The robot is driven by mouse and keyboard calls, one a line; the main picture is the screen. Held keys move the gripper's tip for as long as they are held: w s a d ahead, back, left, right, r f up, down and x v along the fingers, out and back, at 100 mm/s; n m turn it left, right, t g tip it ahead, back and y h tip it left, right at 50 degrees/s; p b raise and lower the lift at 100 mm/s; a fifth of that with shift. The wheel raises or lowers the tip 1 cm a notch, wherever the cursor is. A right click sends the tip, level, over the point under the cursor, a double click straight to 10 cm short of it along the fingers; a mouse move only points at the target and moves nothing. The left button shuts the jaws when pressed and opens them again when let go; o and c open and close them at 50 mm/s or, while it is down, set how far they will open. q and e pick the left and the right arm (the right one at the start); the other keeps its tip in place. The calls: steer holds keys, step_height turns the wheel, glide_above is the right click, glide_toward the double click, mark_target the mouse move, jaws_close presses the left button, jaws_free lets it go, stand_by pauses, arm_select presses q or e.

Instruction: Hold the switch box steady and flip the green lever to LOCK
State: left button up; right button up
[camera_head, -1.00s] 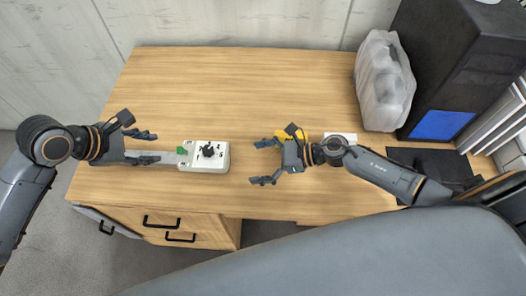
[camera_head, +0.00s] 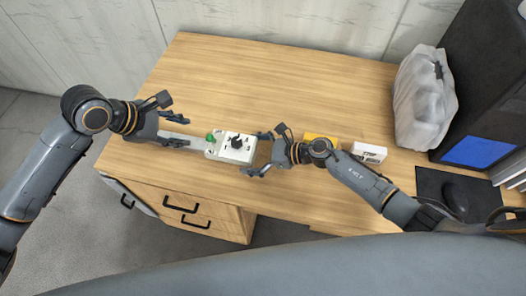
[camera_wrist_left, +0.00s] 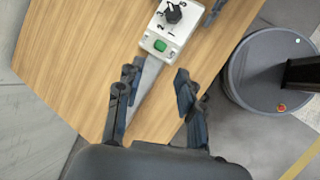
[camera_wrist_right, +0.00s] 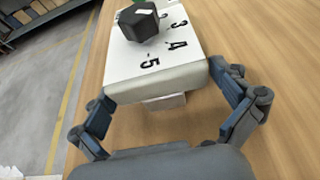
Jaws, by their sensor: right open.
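The switch box (camera_head: 245,152) is white with a black knob and printed numbers; it lies on the table. Its green lever (camera_head: 210,138) is at the left end, and also shows in the left wrist view (camera_wrist_left: 160,46). A flat grey strip (camera_wrist_left: 148,82) runs from that end. My left gripper (camera_head: 187,130) is open, left of the lever and apart from it, with the strip between its fingers. My right gripper (camera_head: 256,154) is open around the box's right end. In the right wrist view its fingers flank the box (camera_wrist_right: 165,82); I cannot tell whether they touch.
The wooden table (camera_head: 270,75) is clear behind the box. A yellow object (camera_head: 320,140) and a small white box (camera_head: 369,152) lie right of my right gripper. A translucent bag (camera_head: 424,100), a black computer case (camera_head: 485,90) and a mouse (camera_head: 455,197) are further right.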

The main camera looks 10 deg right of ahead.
steer(key=shift+w+a+f, duration=0.2)
steer(key=shift+a, duration=0.3)
